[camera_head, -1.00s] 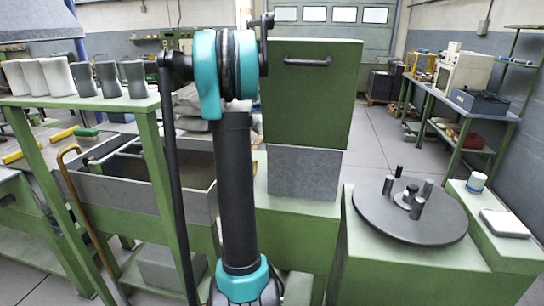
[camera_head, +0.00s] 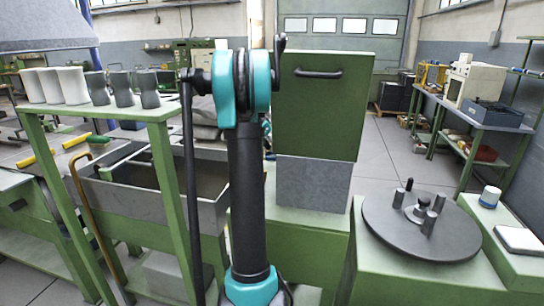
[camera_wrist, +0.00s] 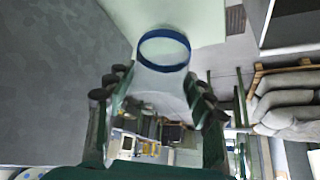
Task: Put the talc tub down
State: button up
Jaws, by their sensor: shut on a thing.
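In the wrist view, a whitish tub with a blue ring at its end (camera_wrist: 161,82), which I take as the talc tub, sits between the dark fingers of my gripper (camera_wrist: 158,98). The fingers press on it from both sides. The blue-ringed end points away from the palm, toward a pale green surface (camera_wrist: 195,20). I cannot tell whether it touches that surface. My gripper and this tub do not show in the head view.
A round dark plate with several grey pegs (camera_head: 380,225) sits on a green block at right. Beside it are another white tub with a blue band (camera_head: 490,197) and a pale flat pad (camera_head: 520,239). Several grey and white cups (camera_head: 73,86) line the left green stand.

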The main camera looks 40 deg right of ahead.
jog(key=shift+f, duration=1.85)
jog(key=shift+f, duration=0.1)
jog(key=o, duration=1.1)
jog(key=shift+o, duration=0.2)
jog(key=v, duration=1.2)
